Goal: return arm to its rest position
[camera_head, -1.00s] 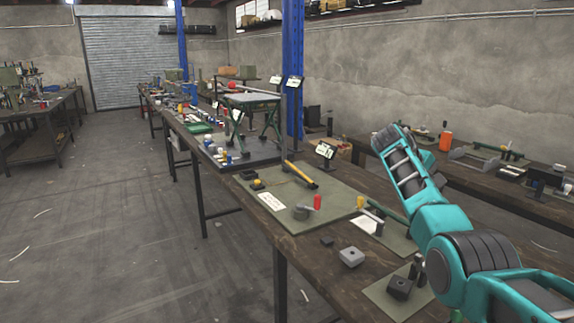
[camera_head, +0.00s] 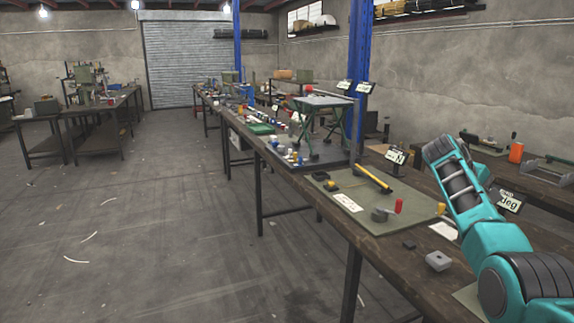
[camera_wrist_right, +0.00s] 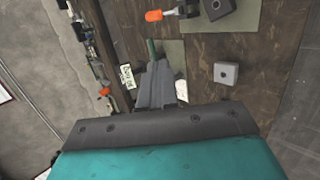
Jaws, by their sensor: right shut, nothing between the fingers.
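My right arm (camera_head: 490,225), teal with dark grey joints, is bent up over the workbench (camera_head: 330,232) at the right of the head view. Its gripper cannot be made out there. In the right wrist view my right gripper (camera_wrist_right: 158,70) is shut and empty, its dark fingers together above the bench. A grey block with a hole (camera_wrist_right: 226,73) lies on the bench, apart to the right of the fingers. My left arm and gripper are in neither view.
A green mat (camera_head: 335,212) holds a yellow-handled tool (camera_head: 373,178) and a red cylinder (camera_head: 398,206). The grey block (camera_head: 438,261) is close to my arm in the picture. A blue post (camera_head: 361,70) rises behind the bench.

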